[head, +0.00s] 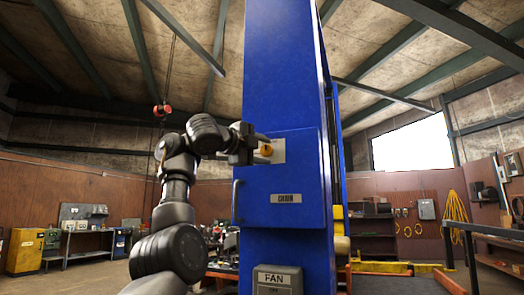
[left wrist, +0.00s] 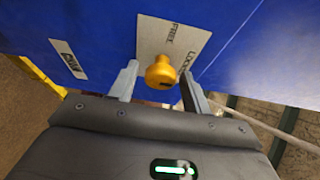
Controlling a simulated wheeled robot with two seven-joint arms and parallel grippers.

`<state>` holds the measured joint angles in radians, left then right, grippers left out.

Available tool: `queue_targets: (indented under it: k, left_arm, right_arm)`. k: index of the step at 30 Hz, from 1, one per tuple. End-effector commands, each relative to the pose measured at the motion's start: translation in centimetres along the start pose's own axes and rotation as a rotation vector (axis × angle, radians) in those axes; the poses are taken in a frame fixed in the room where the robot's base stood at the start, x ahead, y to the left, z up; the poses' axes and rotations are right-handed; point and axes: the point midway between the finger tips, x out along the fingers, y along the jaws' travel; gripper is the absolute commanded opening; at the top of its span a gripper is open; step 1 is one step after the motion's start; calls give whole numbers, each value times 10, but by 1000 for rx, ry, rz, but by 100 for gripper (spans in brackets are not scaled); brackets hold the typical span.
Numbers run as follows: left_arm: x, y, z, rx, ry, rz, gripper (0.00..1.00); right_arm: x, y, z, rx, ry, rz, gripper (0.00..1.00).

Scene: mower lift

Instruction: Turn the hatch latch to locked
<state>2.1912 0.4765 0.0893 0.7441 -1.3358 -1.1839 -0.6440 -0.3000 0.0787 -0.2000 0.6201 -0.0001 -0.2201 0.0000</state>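The hatch latch is a yellow round knob (head: 266,150) on a pale plate (head: 279,151) on the blue lift column (head: 285,80). In the left wrist view the knob (left wrist: 160,72) has a dark mark on its face, and the plate (left wrist: 150,35) reads FREE and LOCKED. Which label the knob points to I cannot tell. My left gripper (head: 262,146) is at the knob. In the left wrist view its open fingers (left wrist: 159,88) stand on either side of the knob, with a small gap visible on each side. My right gripper is not in view.
A FAN box (head: 277,280) sits lower on the column. A red hoist hook (head: 162,110) hangs behind my left arm. Workbenches stand further back.

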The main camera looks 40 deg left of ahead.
Motion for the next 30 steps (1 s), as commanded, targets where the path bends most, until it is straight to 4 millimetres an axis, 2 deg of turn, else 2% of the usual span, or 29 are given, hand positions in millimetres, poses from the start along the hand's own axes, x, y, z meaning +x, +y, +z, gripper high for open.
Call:
queue_targets:
  k: [11,14,23,30]
  left_arm:
    - [-4,0,0,-1,0,-2,55]
    - [-15,2,0,-3,0,-3,55]
    - [-72,6,0,-1,1,-4,55]
    - [-102,2,0,-1,0,-1,55]
  right_arm:
    - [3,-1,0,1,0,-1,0]
    - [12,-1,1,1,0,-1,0]
    - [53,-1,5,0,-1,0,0]
    - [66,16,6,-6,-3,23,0]
